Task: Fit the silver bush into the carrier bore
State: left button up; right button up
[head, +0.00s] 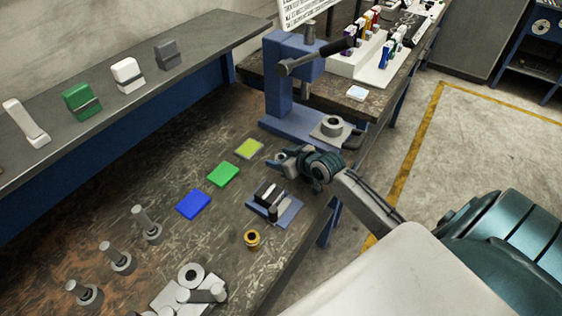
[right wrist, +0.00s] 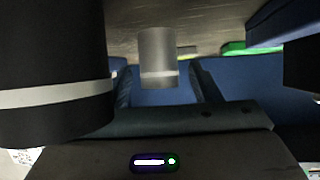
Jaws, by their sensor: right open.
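My right gripper (head: 287,158) is open near the front of the blue press stand (head: 279,95). A small silver cylinder, likely the silver bush (right wrist: 157,57), stands out in the right wrist view between its spread fingers. In the head view a small pale ring, likely the same bush (head: 281,158), shows at the fingertips; contact cannot be told. A grey block with a round, open-topped collar, likely the carrier (head: 333,126), sits on the press base, right of and beyond the gripper. The inside of its bore is too small to see clearly. My left gripper is out of view.
A blue fixture (head: 287,215) with a black and silver block stands just in front of the gripper. A brass bush (head: 252,239) is nearer. Blue (head: 193,204), green (head: 223,174) and yellow-green (head: 249,148) pads lie left. Several grey pegs stand at front left.

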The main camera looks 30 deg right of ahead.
jog(key=c, duration=1.2)
jog(key=shift+r, duration=0.15)
